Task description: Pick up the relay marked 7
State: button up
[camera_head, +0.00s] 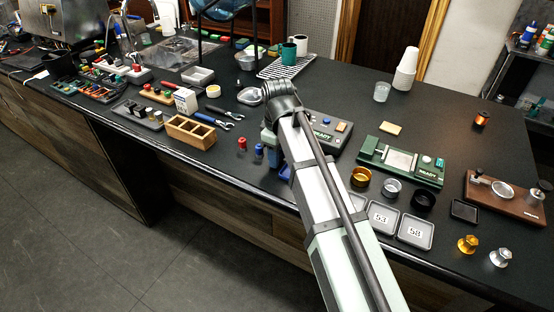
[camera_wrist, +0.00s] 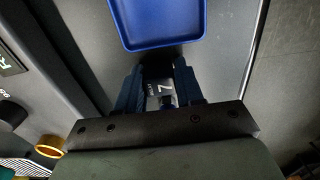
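The relay marked 7 (camera_wrist: 162,90) is a small dark block with a white 7 on its face, seen in the wrist view. It sits between the two blue fingers of my gripper (camera_wrist: 160,82), with no clear gap on either side. My gripper looks shut on it. I cannot tell whether the relay touches the surface below. In the head view my arm hides the relay and most of my gripper, near the front edge of the counter.
A blue tray (camera_wrist: 157,22) lies just beyond the fingertips. A green READY fixture (camera_head: 402,162) and two grey trays marked 53 (camera_head: 381,232) and 58 (camera_head: 414,246) stand to the right. A wooden box (camera_head: 190,132) and small red and blue parts stand left.

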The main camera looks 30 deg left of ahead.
jog(key=c, duration=0.5)
